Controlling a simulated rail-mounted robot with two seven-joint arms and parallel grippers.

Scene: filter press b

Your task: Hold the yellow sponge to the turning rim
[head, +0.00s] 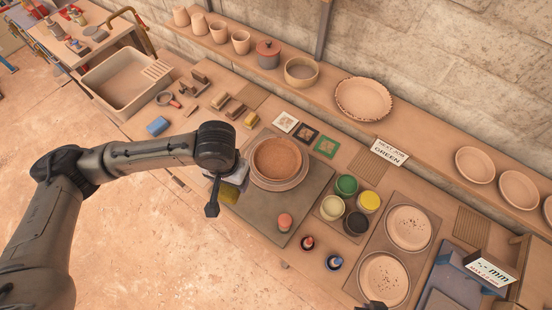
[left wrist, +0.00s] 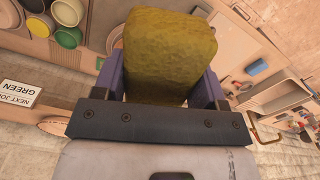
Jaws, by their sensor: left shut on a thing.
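The yellow sponge (head: 229,194) is held in my left gripper (head: 222,186). In the left wrist view the sponge (left wrist: 170,50) fills the gap between the two purple fingers of my left gripper (left wrist: 163,82). A round clay bowl (head: 277,157) sits on the wheel (head: 296,179), its open top upward. The sponge is beside the bowl, at its lower left in the head view. Whether it touches the rim cannot be told. A dark tip at the bottom edge of the head view seems to be my right gripper (head: 372,305); its jaws cannot be made out.
Paint pots (head: 346,185) stand right of the wheel, with a salmon-coloured piece (head: 285,221) in front. A blue sponge (head: 157,126) and tools lie at left, near a basin (head: 122,75). A card (head: 389,152) reads "NEXT JOB GREEN". Pots and plates line the back shelf (head: 333,98).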

